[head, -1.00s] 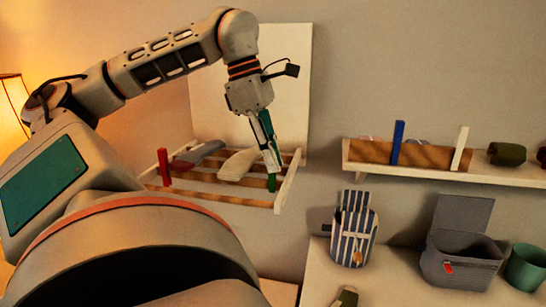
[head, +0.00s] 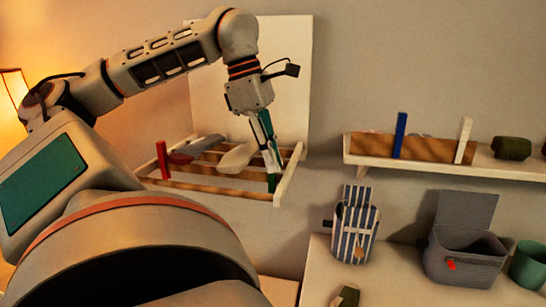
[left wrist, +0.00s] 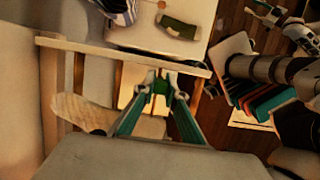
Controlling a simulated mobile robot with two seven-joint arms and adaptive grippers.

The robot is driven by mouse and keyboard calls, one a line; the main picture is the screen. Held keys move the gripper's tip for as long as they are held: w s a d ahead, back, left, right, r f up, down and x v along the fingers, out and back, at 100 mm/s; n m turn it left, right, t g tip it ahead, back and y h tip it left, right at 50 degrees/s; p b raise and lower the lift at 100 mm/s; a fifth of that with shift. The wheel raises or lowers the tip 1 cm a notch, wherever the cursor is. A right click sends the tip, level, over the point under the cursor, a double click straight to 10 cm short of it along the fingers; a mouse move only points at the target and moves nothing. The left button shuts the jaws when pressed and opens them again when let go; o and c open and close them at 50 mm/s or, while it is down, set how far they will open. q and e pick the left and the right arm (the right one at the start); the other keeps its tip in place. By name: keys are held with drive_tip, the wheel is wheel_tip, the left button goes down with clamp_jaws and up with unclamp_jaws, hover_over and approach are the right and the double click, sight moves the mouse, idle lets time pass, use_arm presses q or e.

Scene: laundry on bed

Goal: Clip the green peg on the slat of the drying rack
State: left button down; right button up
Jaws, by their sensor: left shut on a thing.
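My left gripper (head: 268,156) is shut on the green peg (head: 271,183), which points down at the right end of the drying rack (head: 290,175). In the left wrist view the peg (left wrist: 160,86) sits between the two green-edged fingertips, close to the rack's pale side rail (left wrist: 110,50). The peg overlaps the front wooden slat (head: 215,190) in the head view; whether its jaws straddle the slat I cannot tell. My right gripper is not clearly seen.
A red peg (head: 162,160) stands at the rack's left. A grey cloth (head: 195,150) and a pale cloth (head: 238,157) hang over slats. A shelf (head: 500,169) with blue (head: 399,135) and white (head: 463,140) pegs is right. A striped bag (head: 355,228) and grey basket (head: 462,258) stand below.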

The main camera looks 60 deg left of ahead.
use_arm(q)
drive_tip(key=shift+f, duration=0.15)
drive_tip(key=c, duration=2)
unclamp_jaws()
drive_tip(key=v, duration=1.2)
